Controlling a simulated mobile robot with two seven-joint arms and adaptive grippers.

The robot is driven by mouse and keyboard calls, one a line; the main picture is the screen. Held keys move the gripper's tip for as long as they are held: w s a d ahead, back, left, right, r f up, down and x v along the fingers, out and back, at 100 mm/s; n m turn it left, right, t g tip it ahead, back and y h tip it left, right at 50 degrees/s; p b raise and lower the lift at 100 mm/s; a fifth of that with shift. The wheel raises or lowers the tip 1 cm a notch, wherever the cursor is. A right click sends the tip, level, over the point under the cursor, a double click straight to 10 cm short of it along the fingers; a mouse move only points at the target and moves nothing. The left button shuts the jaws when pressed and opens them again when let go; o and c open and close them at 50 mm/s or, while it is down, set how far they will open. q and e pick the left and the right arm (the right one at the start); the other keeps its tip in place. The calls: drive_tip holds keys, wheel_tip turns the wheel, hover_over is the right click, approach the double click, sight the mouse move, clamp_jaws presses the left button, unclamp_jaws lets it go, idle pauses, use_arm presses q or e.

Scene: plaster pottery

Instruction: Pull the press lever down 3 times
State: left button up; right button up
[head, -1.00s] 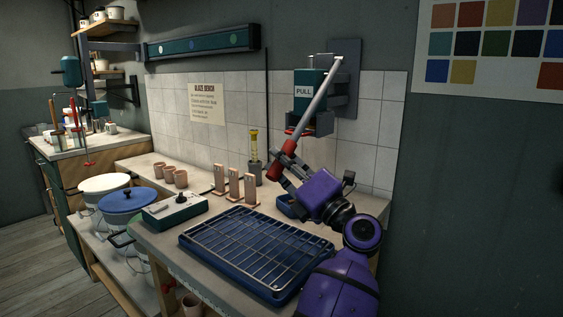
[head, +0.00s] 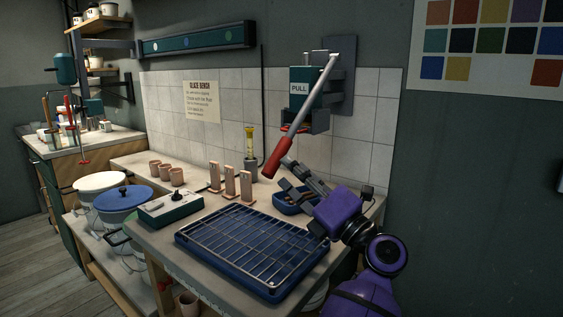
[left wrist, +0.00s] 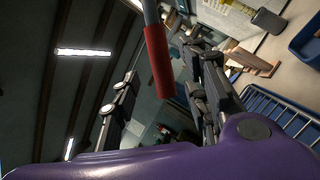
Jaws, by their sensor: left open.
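The press (head: 306,92) is a teal wall-mounted unit marked PULL, on the tiled wall. Its grey lever slants down and to the left, ending in a red handle (head: 278,159). My left gripper (head: 289,178) is open and empty, just below and right of the handle in the head view. In the left wrist view the red handle (left wrist: 159,62) appears between the two spread fingers (left wrist: 165,98), and I see no finger closed on it. My right gripper is in neither view.
A blue tray with a wire rack (head: 245,250) lies on the bench below my arm. A small blue bin (head: 288,204) sits behind the gripper.

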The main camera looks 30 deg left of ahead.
use_arm(q)
drive_tip(key=v, duration=0.6)
drive_tip(key=shift+a, duration=0.1)
